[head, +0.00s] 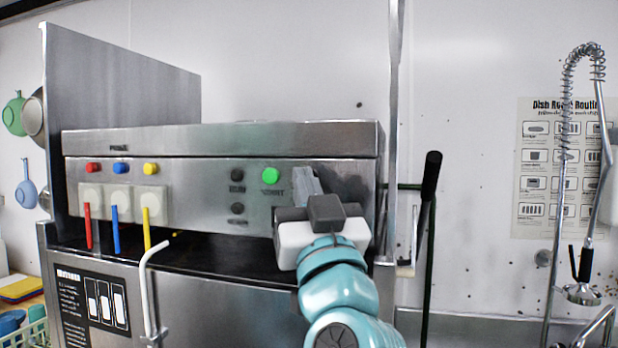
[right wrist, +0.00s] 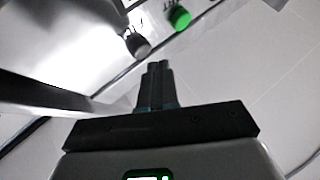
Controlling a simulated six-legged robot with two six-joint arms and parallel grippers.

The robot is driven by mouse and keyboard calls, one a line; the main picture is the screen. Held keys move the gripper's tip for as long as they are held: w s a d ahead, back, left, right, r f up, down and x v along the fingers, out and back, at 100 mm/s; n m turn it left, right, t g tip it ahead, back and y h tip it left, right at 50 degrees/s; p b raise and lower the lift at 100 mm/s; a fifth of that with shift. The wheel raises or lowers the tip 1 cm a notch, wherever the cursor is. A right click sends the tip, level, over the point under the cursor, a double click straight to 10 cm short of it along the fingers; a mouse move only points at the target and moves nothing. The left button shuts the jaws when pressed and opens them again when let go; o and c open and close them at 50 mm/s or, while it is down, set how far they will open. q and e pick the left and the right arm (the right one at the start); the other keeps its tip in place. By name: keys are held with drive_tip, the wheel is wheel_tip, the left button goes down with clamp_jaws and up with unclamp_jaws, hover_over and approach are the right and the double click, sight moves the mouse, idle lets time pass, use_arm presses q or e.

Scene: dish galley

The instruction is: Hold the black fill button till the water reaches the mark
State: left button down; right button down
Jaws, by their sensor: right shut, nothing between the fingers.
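Two black buttons sit on the steel machine's front panel, an upper one (head: 237,174) and a lower one (head: 238,208); their labels are too blurred to read. A bright green button (head: 271,175) is right of the upper one. My right gripper (head: 308,182) is in front of the panel, right of these buttons, with its fingers shut and empty. In the right wrist view the shut fingers (right wrist: 158,68) point toward a black button (right wrist: 138,46), with the green one (right wrist: 180,18) beside it. I see no contact. I cannot make out water or a mark. My left gripper is out of view.
Red (head: 93,167), blue (head: 120,167) and yellow (head: 150,168) knobs sit at the panel's left above coloured tubes. A bent white pipe (head: 148,280) rises in front. A black-handled lever (head: 430,180) stands right of the machine, and a coiled spray hose (head: 570,90) farther right.

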drive_tip(key=shift+w, duration=0.15)
idle(0.7)
drive_tip(key=shift+w+d, duration=0.15)
drive_tip(key=shift+w, duration=0.2)
drive_tip(key=shift+w+d, duration=0.1)
drive_tip(key=shift+w, duration=0.3)
idle(0.6)
drive_tip(key=shift+s, duration=0.15)
idle(2.8)
drive_tip(key=shift+s+a, duration=0.25)
drive_tip(key=shift+s, duration=0.5)
drive_tip(key=shift+s+a+b, duration=0.2)
drive_tip(key=shift+s+a, duration=0.05)
drive_tip(key=shift+s, duration=0.55)
drive_tip(key=shift+s+a+b, duration=0.2)
drive_tip(key=shift+s+a, duration=0.05)
drive_tip(key=shift+s, duration=0.5)
drive_tip(key=shift+s+a+b, duration=0.2)
drive_tip(key=shift+s+a, duration=0.05)
drive_tip(key=shift+s, duration=0.55)
drive_tip(key=shift+f, duration=0.1)
